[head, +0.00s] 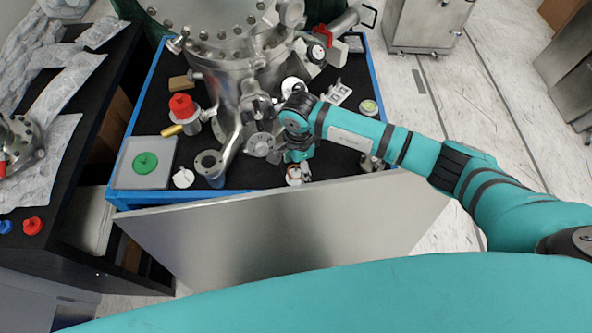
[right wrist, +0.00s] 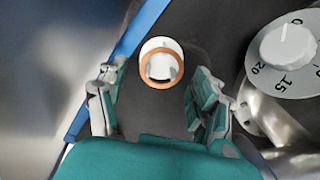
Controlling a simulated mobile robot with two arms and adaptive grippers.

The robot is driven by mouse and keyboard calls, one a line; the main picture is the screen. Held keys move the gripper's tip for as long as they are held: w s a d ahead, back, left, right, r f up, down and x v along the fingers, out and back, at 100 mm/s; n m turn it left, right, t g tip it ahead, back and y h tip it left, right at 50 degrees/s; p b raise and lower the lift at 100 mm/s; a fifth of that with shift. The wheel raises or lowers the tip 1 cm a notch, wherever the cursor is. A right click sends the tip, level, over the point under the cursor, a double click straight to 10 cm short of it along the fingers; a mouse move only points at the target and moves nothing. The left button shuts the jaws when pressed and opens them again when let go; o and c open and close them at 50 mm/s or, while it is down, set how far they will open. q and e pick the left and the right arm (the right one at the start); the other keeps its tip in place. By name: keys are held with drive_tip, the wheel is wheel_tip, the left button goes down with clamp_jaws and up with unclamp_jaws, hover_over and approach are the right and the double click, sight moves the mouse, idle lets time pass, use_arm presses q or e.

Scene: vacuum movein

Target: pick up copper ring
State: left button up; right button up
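The copper ring (right wrist: 158,86) sits around a white upright cylinder (right wrist: 160,62) on the dark cart top in the right wrist view. In the head view the copper ring (head: 293,181) is small, near the cart's front edge, partly hidden by my gripper. My right gripper (right wrist: 155,82) is open, one finger to each side of the ring, with gaps to both fingers. In the head view my right gripper (head: 299,166) is just over the ring. I cannot tell its exact height above the ring. My left gripper is not in view.
A large steel vacuum chamber (head: 235,85) stands close left of my right gripper. A numbered dial (right wrist: 290,55) is right of the gripper in the wrist view. The cart's blue edge (right wrist: 138,28) runs close on the left. A grey tray (head: 125,178) lies front left.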

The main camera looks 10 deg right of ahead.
drive_tip(key=c, duration=0.7)
drive_tip(key=shift+c, duration=0.2)
